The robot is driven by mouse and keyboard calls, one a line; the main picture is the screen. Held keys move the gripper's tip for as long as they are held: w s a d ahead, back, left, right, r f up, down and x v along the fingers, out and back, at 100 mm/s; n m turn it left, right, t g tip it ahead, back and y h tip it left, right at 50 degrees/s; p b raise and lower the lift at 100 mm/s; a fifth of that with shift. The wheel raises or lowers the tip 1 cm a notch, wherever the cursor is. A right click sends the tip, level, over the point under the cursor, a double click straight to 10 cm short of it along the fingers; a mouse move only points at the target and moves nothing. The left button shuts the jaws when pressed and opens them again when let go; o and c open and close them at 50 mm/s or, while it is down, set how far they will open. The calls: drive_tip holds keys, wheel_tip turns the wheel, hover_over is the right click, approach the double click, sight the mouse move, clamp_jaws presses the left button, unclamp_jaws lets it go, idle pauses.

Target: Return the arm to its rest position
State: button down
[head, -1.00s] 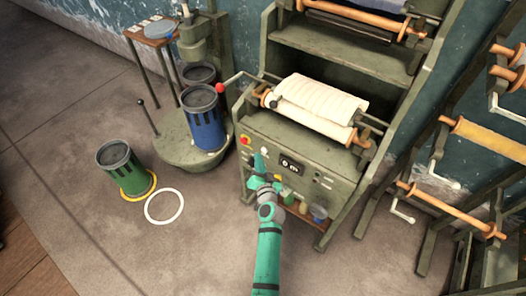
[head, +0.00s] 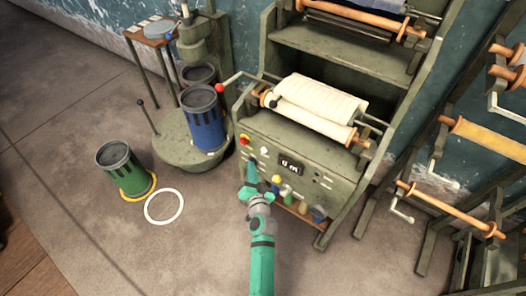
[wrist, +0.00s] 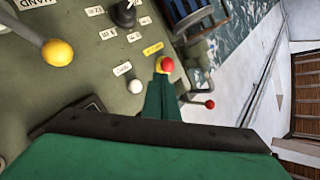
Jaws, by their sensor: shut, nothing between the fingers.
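My gripper (head: 252,174) is in front of the lower part of the green-grey machine's control panel (head: 318,184) in the head view. My green arm reaches up to it from the bottom of the picture. In the wrist view the narrow green fingers (wrist: 160,100) are together, with nothing held between them. Their tips overlap a red button with a yellow base (wrist: 165,65); I cannot tell whether they touch it. A yellow knob (wrist: 57,53) and a white knob (wrist: 135,86) are nearby.
The machine carries a white cloth roll (head: 318,104). A blue bin (head: 203,120) stands on a round base at left. A green bin (head: 124,168) stands on a yellow floor ring beside an empty white ring (head: 164,207). A rack with rollers (head: 466,135) is at right.

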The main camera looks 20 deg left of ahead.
drive_tip(key=shift+a, duration=0.15)
idle(0.5)
drive_tip(key=s+d+f+h, duration=0.1)
drive_tip(key=s+d+h, duration=0.1)
drive_tip(key=s+d, duration=0.8)
drive_tip(key=s+d+f+h, duration=0.1)
drive_tip(key=s+d+h, duration=0.3)
drive_tip(key=s, duration=1)
drive_tip(key=s+d+r+n, duration=0.1)
drive_tip(key=s+d+r, duration=0.1)
drive_tip(key=s+r, duration=0.5)
drive_tip(key=s+d+r+n+h, duration=0.1)
drive_tip(key=s+d+r, duration=0.2)
drive_tip(key=s+r, duration=0.4)
drive_tip(key=s, duration=0.4)
drive_tip(key=shift+s+d+t, duration=0.25)
drive_tip(key=shift+s+t, duration=0.05)
drive_tip(key=shift+s, duration=0.05)
